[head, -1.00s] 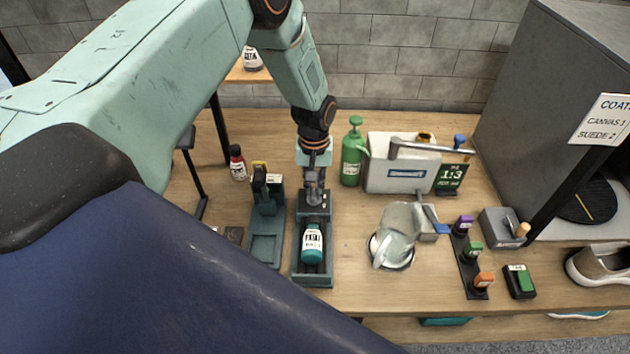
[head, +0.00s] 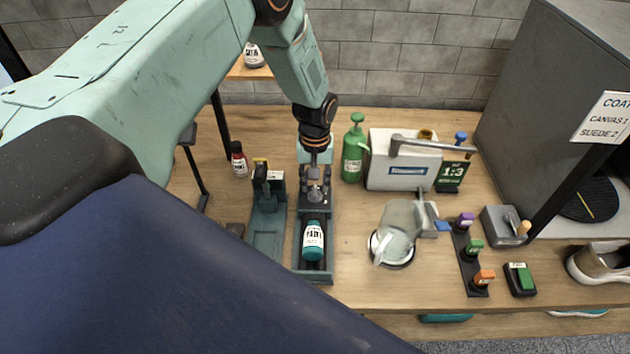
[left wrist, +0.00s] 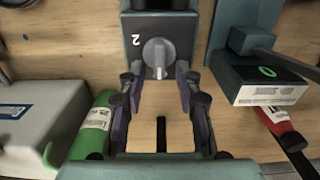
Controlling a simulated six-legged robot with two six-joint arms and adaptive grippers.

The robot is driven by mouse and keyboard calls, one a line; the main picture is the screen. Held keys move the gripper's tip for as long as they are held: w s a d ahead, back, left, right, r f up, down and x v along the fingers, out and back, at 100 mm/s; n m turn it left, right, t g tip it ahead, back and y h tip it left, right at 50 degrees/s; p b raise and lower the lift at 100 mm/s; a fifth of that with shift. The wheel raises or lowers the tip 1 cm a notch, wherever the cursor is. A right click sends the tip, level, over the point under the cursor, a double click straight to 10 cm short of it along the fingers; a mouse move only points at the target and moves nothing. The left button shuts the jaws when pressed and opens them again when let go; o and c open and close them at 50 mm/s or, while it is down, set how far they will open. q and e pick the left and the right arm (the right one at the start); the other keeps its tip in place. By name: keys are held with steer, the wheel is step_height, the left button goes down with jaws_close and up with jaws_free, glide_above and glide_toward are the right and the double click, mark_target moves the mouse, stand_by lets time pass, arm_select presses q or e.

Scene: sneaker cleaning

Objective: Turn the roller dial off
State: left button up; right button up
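The roller (head: 329,275) is a dark tray-like unit with a teal bottle (head: 312,241) lying in it. Its dial (left wrist: 158,55) is a grey round knob on a dark panel with a white "2" beside it, seen in the left wrist view. The knob's grip ridge runs roughly up and down in that picture. I cannot tell which setting it marks. My left gripper (head: 315,188) is over the dial end of the roller. In the left wrist view its fingers (left wrist: 158,90) are spread apart with nothing between the tips, just short of the knob. My right gripper is not in view.
A dark stand (head: 266,235) is close to the left of the roller, with a red bottle (head: 239,160) behind it. A green bottle (head: 353,150) and a white machine (head: 400,160) stand to the right. A clear pitcher (head: 398,232) stands right of the roller.

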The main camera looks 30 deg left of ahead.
mark_target(315, 185)
arm_select(q)
step_height(315, 185, up, 12)
stand_by(0.6)
stand_by(0.5)
